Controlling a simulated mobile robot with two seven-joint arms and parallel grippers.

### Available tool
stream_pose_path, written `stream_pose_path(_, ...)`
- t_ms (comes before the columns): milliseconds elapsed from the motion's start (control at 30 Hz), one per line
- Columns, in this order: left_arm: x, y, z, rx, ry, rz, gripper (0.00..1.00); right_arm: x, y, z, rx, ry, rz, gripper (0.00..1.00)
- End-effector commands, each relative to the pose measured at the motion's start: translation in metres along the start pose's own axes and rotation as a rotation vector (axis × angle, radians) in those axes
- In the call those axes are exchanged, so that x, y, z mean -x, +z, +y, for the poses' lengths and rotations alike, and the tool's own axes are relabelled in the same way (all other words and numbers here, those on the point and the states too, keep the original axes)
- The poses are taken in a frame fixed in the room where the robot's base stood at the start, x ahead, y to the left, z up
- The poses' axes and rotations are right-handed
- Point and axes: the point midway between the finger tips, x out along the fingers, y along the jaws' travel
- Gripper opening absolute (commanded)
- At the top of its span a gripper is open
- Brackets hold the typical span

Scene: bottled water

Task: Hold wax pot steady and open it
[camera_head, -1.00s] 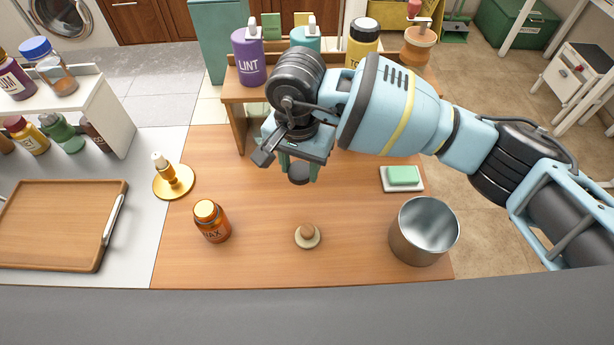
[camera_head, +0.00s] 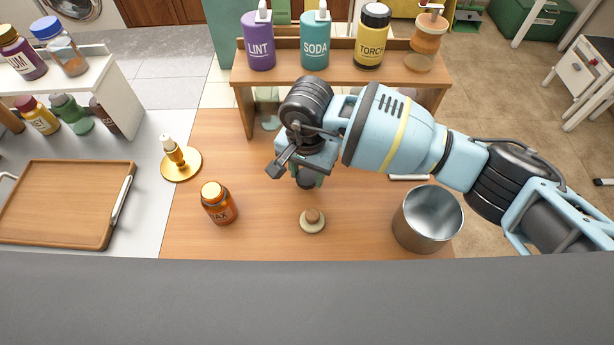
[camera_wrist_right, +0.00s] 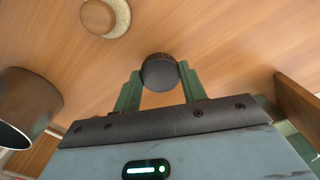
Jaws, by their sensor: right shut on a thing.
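The wax pot (camera_head: 218,203) is an amber jar with a gold lid and a WAX label. It stands upright on the wooden worktop (camera_head: 265,235), left of the middle, with its lid on. My right gripper (camera_head: 306,180) is to the right of the pot and apart from it. It is shut on a small dark round thing (camera_wrist_right: 159,73), which sits between the green fingers in the right wrist view. Whether this thing touches the worktop is hard to tell. My left gripper is not in view.
A round pale piece with a wooden knob (camera_head: 312,219) lies in front of my right gripper. A metal pot (camera_head: 428,219) stands to the right, and a brass holder (camera_head: 181,164) behind the wax pot. A shelf with several bottles (camera_head: 340,77) stands at the back.

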Motion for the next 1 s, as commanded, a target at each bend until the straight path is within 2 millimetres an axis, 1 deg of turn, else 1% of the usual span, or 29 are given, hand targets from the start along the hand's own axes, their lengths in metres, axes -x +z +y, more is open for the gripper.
stream_pose_path(33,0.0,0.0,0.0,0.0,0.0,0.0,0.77,-0.008,0.001,0.001,-0.001,0.003,-0.003,0.14)
stream_pose_path(100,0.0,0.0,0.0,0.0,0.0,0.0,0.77,-0.018,0.001,0.0,-0.002,0.002,-0.003,0.14)
stream_pose_path(200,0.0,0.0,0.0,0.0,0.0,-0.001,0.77,-0.026,0.0,0.0,-0.001,0.002,-0.001,0.14)
stream_pose_path(433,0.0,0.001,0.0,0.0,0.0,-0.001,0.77,-0.026,0.0,0.0,0.0,0.001,0.0,0.14)
stream_pose_path(567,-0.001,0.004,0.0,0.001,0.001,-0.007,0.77,-0.03,0.0,0.0,0.0,0.001,-0.001,0.14)
stream_pose_path(600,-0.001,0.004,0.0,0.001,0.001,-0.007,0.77,-0.03,0.0,0.0,-0.001,0.001,-0.001,0.43)
stream_pose_path(733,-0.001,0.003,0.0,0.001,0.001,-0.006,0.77,-0.029,0.0,0.0,-0.001,0.001,0.0,0.6)
stream_pose_path(767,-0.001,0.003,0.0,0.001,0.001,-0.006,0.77,-0.029,0.0,0.0,-0.001,0.001,0.0,0.63)
stream_pose_path(1000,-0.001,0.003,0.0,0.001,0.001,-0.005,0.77,-0.029,0.0,0.0,-0.001,0.001,0.0,0.63)
